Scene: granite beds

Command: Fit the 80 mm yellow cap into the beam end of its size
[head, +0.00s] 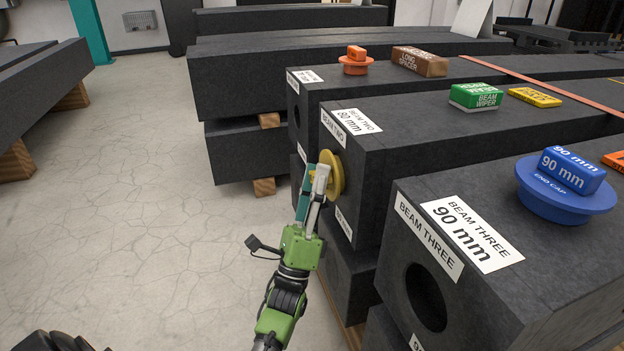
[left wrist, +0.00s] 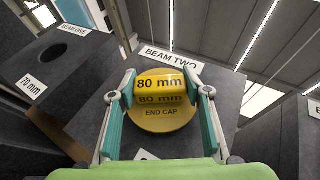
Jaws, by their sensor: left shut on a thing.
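The yellow 80 mm end cap (head: 336,177) is at the end face of Beam Two (head: 400,150), whose labels read "BEAM TWO 80 mm". My left gripper (head: 320,178) is shut on the cap's raised grip. In the left wrist view the yellow cap (left wrist: 163,100) faces me between the two fingers, with "80 mm" and "END CAP" readable. Its disc covers the place of the hole in Beam Two (left wrist: 100,125), so the hole is hidden. I cannot tell whether the flange touches the face or stands slightly off. My right gripper is not in view.
Beam Three (head: 425,297) has an open hole, with a blue 90 mm cap (head: 567,188) on top. Beam One's open hole shows in the left wrist view (left wrist: 75,50). An orange cap (head: 355,62), brown spacer (head: 419,62) and green wiper (head: 476,96) lie on the beams. The floor (head: 130,220) at left is clear.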

